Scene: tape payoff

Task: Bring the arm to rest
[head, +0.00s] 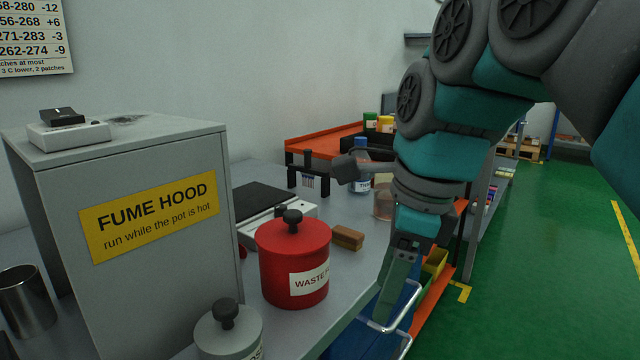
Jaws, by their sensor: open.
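My arm reaches in from the upper right, bent, with teal and dark grey links. My gripper (396,292) hangs pointing down by the bench's right edge, in front of the blue-and-orange shelving below. It is open, seen nearly side-on, and I see nothing held in it. The red waste pot (294,262) stands on the bench to its left, apart from it. How far the fingertips are from the metal bar (396,326) near them I cannot tell.
A grey fume hood (150,255) fills the left. On the grey bench top (262,178) are a lidded grey pot (229,332), a brown block (347,237), a hot plate (262,205) and a blue-labelled bottle (362,180). Green floor (560,240) lies open at right.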

